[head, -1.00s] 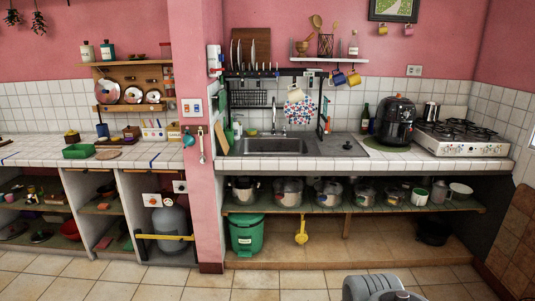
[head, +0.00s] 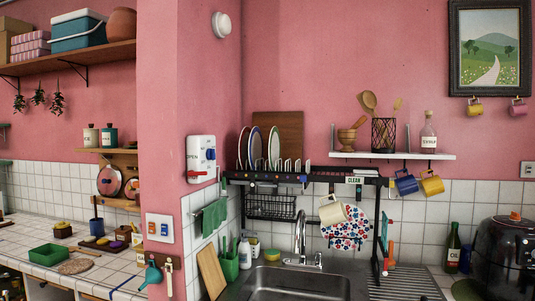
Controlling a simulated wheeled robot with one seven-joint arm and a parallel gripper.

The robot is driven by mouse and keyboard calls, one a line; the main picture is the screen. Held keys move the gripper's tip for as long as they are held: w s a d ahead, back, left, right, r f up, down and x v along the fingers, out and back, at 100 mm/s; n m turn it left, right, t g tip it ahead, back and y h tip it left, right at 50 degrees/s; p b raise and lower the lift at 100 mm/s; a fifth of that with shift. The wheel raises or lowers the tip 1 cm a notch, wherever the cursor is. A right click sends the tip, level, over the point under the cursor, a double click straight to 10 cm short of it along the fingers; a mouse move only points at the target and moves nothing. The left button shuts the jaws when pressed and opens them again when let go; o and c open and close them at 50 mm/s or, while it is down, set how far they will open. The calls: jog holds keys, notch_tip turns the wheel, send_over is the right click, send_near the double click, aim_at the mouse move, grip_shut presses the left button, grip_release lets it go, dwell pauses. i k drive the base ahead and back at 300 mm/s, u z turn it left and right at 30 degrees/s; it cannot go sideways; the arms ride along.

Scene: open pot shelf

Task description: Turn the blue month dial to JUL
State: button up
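No dial with readable month names shows in the head view. A blue round knob (head: 211,154) sits on the right part of a white wall box (head: 201,165) on the pink pillar, left of the sink. The box carries the word OPEN and a red handle. Any month lettering is too small to read, so I cannot tell whether this knob is the month dial or where it points. My gripper is not in view.
A black dish rack (head: 270,182) with plates stands over the sink (head: 300,284). A wall shelf (head: 392,155) and hanging mugs are to the right. A black cooker (head: 504,255) stands at far right. The tiled counter (head: 30,238) at left holds small items.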

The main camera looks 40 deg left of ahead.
aim_at(211, 153)
jog(key=u, duration=0.25)
jog(key=i, duration=1.05)
jog(key=u, duration=1.55)
jog(key=i, duration=0.9)
jog(key=u, duration=0.95)
